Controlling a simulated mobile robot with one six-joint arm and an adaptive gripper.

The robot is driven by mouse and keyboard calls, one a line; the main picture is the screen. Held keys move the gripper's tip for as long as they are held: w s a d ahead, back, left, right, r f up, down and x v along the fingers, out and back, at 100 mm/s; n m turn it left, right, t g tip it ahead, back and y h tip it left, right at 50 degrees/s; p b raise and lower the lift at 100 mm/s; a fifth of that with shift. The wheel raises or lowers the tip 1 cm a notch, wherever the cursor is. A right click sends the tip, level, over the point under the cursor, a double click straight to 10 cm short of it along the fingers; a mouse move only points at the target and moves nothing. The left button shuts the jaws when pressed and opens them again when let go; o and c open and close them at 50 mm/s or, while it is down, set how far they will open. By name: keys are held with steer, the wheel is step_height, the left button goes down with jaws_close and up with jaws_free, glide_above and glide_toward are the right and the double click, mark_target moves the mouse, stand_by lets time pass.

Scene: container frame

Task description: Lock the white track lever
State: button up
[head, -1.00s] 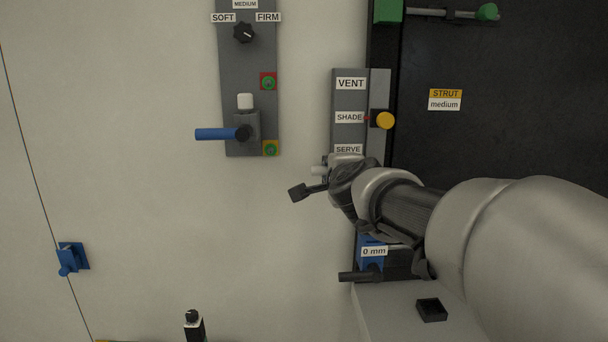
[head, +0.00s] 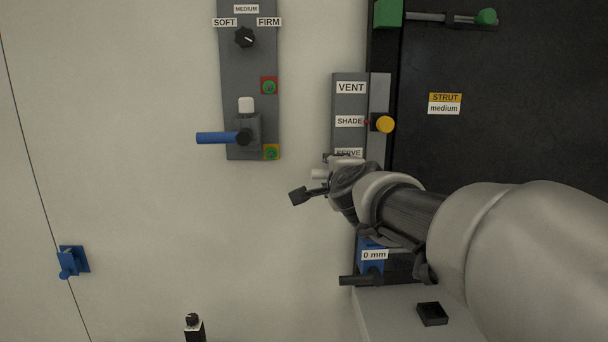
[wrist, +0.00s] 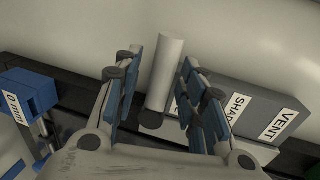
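A white cylinder that looks like the white track lever (wrist: 166,72) stands between the two fingers of my gripper (wrist: 158,92) in the wrist view. The fingers have blue pads and are open. A gap shows between the left finger and the cylinder; the right finger is close to it, and I cannot tell if it touches. In the head view, my gripper (head: 318,178) is at the lower end of the VENT/SHADE panel, with a short white end (head: 319,174) showing between the fingers. The lever's base is mostly hidden.
The grey label panel (head: 343,101) with a yellow knob (head: 385,124) is just above my gripper. A blue block marked 0 mm (head: 372,254) with a dark handle lies below. A panel with a blue lever (head: 217,138) is at upper left. The wall between is clear.

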steer(key=shift+s, duration=0.15)
steer(key=s+r, duration=0.2)
steer(key=s, duration=0.9)
steer(key=shift+s+r, duration=0.2)
steer(key=shift+s, duration=0.1)
